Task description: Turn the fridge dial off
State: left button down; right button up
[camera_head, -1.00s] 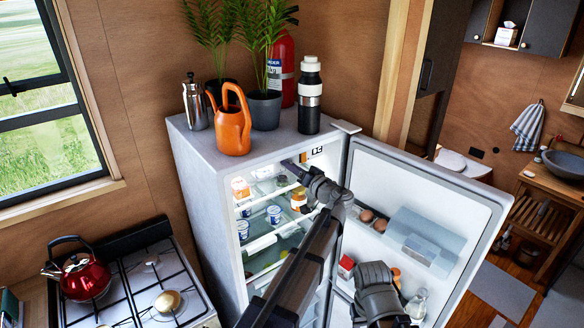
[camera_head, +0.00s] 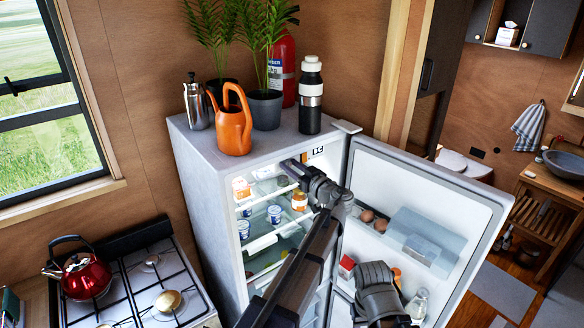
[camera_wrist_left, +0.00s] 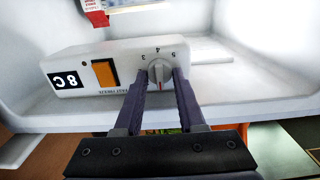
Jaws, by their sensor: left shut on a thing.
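The fridge (camera_head: 200,200) stands with its door (camera_head: 440,180) swung open to the right. In the left wrist view the control box (camera_wrist_left: 105,75) inside the fridge carries a grey dial (camera_wrist_left: 159,70) with numbers around it; 3, 4 and 5 can be read. A red mark shows on the dial's lower side. My left gripper (camera_wrist_left: 160,78) is shut on the dial, one finger on each side. In the head view my left gripper (camera_head: 296,168) reaches into the top of the fridge, and the dial itself is hidden there. My right gripper does not show clearly.
An orange switch (camera_wrist_left: 105,73) and a display reading 8C (camera_wrist_left: 66,80) sit beside the dial. Jars and cups fill the shelves below. A watering can (camera_head: 232,130), plants and a bottle (camera_head: 310,100) stand on the fridge. A stove (camera_head: 140,275) is at left.

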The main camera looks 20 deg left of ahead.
pick_arm(q)
jog(key=shift+f, duration=0.1)
dwell(0.3)
jog(key=c, duration=0.5)
grip_release()
jog(key=shift+d, duration=0.1)
jog(key=v, duration=0.7)
jog(key=shift+s+d, duration=0.25)
jog(key=shift+s, duration=0.05)
